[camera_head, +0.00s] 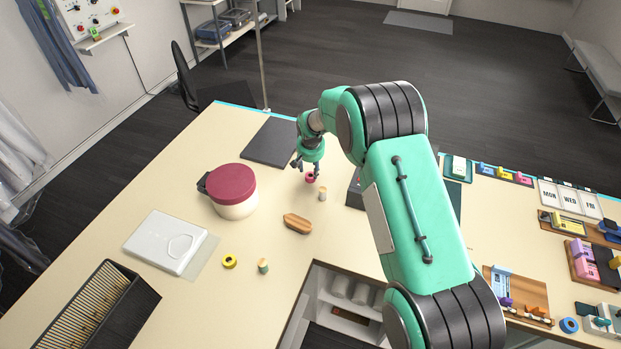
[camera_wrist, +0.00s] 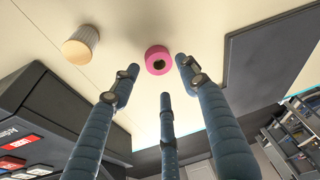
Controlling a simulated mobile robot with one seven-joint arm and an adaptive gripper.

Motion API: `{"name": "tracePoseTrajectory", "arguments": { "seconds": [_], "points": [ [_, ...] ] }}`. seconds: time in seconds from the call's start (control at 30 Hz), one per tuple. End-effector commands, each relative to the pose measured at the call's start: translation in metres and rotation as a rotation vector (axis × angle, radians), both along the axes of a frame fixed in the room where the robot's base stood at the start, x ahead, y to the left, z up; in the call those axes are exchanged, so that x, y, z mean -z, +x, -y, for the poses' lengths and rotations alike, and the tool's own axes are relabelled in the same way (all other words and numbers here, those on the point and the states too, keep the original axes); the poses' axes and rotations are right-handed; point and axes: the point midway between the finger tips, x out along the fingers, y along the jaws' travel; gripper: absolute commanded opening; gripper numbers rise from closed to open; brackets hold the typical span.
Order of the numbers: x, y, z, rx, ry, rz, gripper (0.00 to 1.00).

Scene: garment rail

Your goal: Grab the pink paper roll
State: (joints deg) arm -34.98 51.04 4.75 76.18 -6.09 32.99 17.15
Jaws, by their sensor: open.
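The pink paper roll (camera_head: 310,177) is a small ring with a dark hole, lying on the cream table. In the wrist view the pink paper roll (camera_wrist: 158,60) shows beyond my fingertips, upper centre. My gripper (camera_head: 308,165) is just above the roll in the head view. In the wrist view my gripper (camera_wrist: 158,85) has its dark blue fingers spread, with the roll ahead of the gap between them. The gripper is open and empty. I cannot tell the exact distance from fingertips to roll.
A small pale cylinder (camera_head: 322,194) stands close beside the roll; the wrist view shows it too (camera_wrist: 81,47). A dark flat mat (camera_head: 268,143) lies behind. A wooden brush-like block (camera_head: 297,223), a red-lidded pot (camera_head: 232,190) and a yellow roll (camera_head: 230,261) are on the table.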

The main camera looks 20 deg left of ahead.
Motion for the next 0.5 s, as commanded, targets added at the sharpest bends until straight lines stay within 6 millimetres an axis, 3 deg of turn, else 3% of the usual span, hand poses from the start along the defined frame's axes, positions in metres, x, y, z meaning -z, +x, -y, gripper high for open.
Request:
{"name": "tracePoseTrajectory", "arguments": {
  "seconds": [0.27,0.5],
  "points": [
    [0.002,0.000,0.000,0.000,0.000,-0.001,0.45],
    [0.016,0.003,-0.001,0.000,0.000,-0.001,0.45]
  ]
}}
